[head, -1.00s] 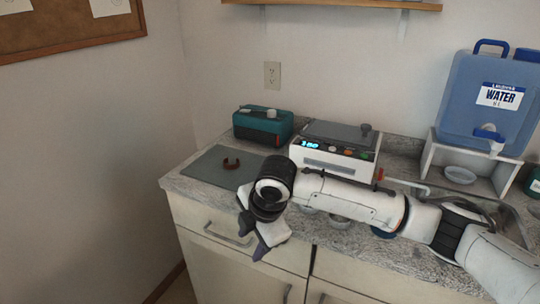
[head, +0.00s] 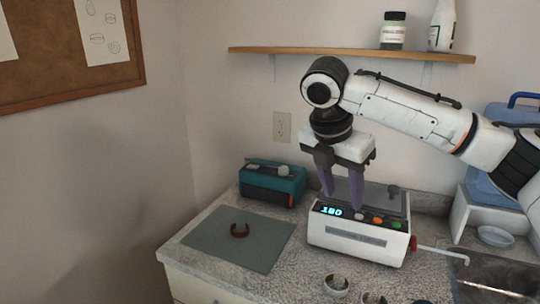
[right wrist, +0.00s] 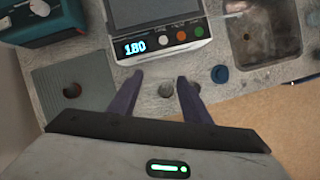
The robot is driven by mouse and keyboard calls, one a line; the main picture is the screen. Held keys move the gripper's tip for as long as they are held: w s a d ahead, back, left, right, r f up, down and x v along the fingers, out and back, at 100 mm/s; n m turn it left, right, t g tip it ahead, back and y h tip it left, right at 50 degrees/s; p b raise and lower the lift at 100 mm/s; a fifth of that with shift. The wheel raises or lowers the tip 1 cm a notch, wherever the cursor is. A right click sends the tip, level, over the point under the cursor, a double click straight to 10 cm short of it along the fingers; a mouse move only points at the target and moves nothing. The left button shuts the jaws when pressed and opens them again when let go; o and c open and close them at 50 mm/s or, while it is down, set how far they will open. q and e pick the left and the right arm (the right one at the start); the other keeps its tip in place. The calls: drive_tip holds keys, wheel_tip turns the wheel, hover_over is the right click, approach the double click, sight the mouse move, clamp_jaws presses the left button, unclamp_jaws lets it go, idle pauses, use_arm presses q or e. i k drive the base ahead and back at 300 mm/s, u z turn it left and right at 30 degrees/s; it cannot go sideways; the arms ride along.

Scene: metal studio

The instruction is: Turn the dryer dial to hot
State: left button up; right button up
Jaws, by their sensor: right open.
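A white machine (head: 358,238) with a lit "180" display, a dark lid and a row of coloured round controls stands on the counter; it also shows in the right wrist view (right wrist: 190,55). A teal box (head: 272,184) with a pale round knob (head: 283,171) on top stands to its left against the wall. I cannot tell for certain which of the two is the dryer. My right gripper (head: 343,202) is open and empty, pointing down, and overlaps the white machine's front panel in the head view. Its fingers (right wrist: 160,77) show apart in the right wrist view. My left gripper is out of view.
Small metal cups (head: 336,284) sit at the counter's front. A shelf (head: 350,53) hangs above.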

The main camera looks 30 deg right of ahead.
sight(282, 170)
drive_tip(key=i, duration=1.05)
